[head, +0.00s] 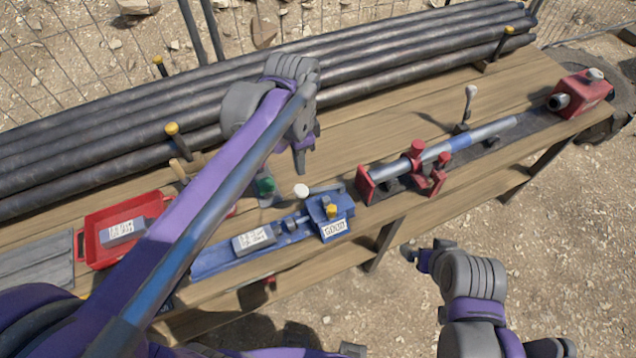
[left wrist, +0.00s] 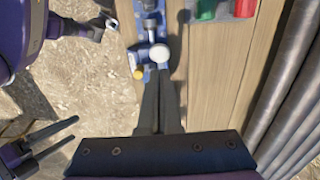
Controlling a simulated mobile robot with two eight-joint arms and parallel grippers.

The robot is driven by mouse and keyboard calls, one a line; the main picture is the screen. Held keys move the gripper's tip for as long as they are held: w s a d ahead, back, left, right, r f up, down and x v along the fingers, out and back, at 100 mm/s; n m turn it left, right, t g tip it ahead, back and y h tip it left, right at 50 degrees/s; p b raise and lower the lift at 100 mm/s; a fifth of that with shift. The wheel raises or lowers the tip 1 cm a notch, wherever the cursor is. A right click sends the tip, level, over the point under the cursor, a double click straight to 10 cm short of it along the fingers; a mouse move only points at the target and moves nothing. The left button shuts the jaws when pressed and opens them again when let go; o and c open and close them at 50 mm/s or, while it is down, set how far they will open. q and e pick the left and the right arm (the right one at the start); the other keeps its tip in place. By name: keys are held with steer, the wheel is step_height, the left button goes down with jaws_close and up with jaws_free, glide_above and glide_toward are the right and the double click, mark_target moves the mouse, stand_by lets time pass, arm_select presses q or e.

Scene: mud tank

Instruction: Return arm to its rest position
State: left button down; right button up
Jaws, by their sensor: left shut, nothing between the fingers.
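My left arm reaches in from the lower left across the wooden bench in the head view. My left gripper (head: 304,158) hangs above the bench, its fingers shut with nothing between them. In the left wrist view its closed fingers (left wrist: 162,105) point toward the blue device, above the bench. My right arm is at the lower right of the head view, beyond the bench's front edge. The right gripper (head: 414,256) is small there, over the dirt, and I cannot tell whether it is open.
A blue clamp device (head: 330,214) with a white-knobbed lever holds a grey block (head: 254,240). A red tray (head: 85,243) holds another grey block (head: 122,232). A red vise rig (head: 415,165) holds a metal rod at right. Black pipes (head: 400,50) line the bench's back.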

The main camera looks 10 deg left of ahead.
stand_by(0.5)
arm_select(q)
steer(key=s+a+f+n+t, duration=0.3)
steer(key=s+f+n, duration=0.1)
steer(key=s+n, duration=0.1)
steer(key=s+a+f+n+t, duration=0.2)
steer(key=s+a+f+n, duration=0.1)
steer(key=s+n, duration=0.3)
steer(key=shift+s+a+f+t, duration=0.3)
steer(key=shift+s+f+t, duration=0.15)
steer(key=shift+s, duration=0.25)
